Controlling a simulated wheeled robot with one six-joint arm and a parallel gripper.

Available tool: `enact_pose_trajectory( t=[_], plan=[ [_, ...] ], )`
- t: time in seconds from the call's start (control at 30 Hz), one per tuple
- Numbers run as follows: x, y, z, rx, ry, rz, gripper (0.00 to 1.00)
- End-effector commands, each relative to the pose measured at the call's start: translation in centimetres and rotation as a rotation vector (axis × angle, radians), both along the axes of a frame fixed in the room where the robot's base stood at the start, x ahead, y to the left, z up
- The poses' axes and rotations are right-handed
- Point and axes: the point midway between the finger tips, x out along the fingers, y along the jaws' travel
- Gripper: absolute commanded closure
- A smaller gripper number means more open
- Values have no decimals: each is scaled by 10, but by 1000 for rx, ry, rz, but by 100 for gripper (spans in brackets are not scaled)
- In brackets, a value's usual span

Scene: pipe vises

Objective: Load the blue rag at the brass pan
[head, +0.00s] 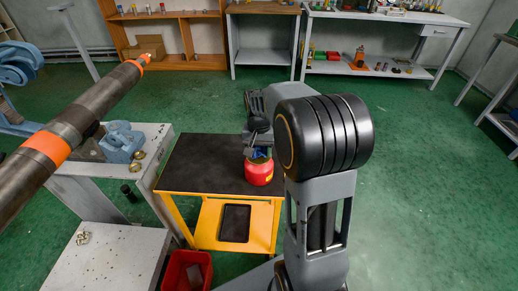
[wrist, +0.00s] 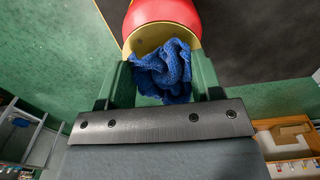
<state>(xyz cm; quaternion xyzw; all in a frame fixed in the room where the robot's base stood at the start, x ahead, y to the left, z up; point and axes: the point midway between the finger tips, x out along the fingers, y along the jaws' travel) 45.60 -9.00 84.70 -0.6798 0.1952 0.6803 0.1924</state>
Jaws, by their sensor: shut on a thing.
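The blue rag (wrist: 165,72) is a crumpled cloth between the two green fingers of my gripper (wrist: 164,78), which is shut on it. The brass pan (wrist: 148,36) is the round, shallow top of a red can (wrist: 160,12), just beyond the rag in the wrist view. The rag covers part of the pan; I cannot tell whether it touches it. In the head view the red can (head: 259,173) stands upright at the right side of the dark tabletop. A little of the rag (head: 260,153) shows there above the can, under my gripper, which partly hides the pan.
The can stands on a yellow cart (head: 205,165) with a dark top and a black tray (head: 235,223) on its lower shelf. A red bin (head: 186,270) is on the floor. A long pipe in a blue vise (head: 121,142) is at left. Green floor is clear at right.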

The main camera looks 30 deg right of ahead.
Motion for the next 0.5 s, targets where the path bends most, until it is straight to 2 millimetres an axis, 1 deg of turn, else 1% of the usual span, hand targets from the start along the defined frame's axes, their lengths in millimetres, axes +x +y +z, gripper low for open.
enact_pose_trajectory(
  t=[0.5],
  plan=[
    [0,0,-3,0,0,0,60]
  ],
)
